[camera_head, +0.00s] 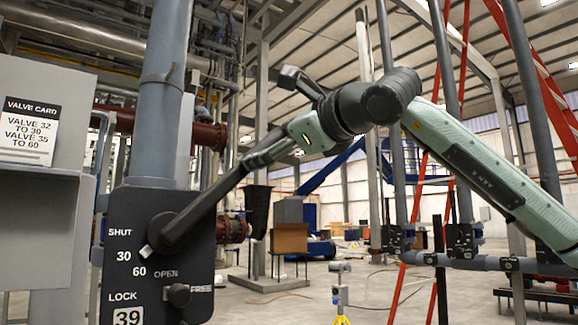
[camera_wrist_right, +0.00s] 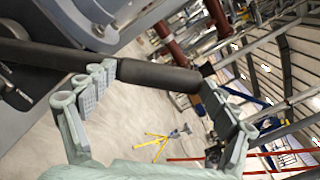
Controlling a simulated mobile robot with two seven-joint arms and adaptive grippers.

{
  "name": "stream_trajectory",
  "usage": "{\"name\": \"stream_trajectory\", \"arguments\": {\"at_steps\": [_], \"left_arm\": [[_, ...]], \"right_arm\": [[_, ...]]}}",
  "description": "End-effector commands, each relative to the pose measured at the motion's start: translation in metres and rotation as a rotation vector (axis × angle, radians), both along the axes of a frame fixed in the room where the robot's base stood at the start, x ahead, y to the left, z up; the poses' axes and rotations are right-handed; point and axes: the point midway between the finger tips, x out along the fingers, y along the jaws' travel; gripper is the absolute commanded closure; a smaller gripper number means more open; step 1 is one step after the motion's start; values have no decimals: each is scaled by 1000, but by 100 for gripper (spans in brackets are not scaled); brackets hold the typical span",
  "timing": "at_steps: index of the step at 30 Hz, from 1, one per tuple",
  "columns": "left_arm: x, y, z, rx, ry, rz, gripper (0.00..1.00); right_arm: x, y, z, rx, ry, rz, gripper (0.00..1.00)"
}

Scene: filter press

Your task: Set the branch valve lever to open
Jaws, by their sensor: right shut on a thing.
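The branch valve's black plate (camera_head: 140,200) carries the marks SHUT, 30, 60 and OPEN, and the number 39. Its dark lever (camera_head: 200,208) runs from the hub up and to the right. A pale tab on the hub points down-left, near the 30 and 60 marks. My right gripper (camera_head: 262,155) is shut on the lever's outer end. In the right wrist view the lever's dark grip (camera_wrist_right: 155,76) passes between the fingers. A small black lock knob (camera_head: 179,294) sits below, beside FREE. My left gripper is not in view.
A valve card (camera_head: 32,132) on a grey cabinet (camera_head: 40,215) reads valve 32 to 30, valve 35 to 60. A thick grey pipe (camera_head: 166,100) rises behind the plate. Similar dark valve plates (camera_head: 463,240) stand at the right.

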Motion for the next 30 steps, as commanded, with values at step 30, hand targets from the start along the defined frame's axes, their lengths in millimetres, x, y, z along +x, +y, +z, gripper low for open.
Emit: {"name": "stream_trajectory", "arguments": {"at_steps": [30], "left_arm": [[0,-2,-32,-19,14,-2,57]], "right_arm": [[-86,119,70,-626,-470,-11,65]]}}
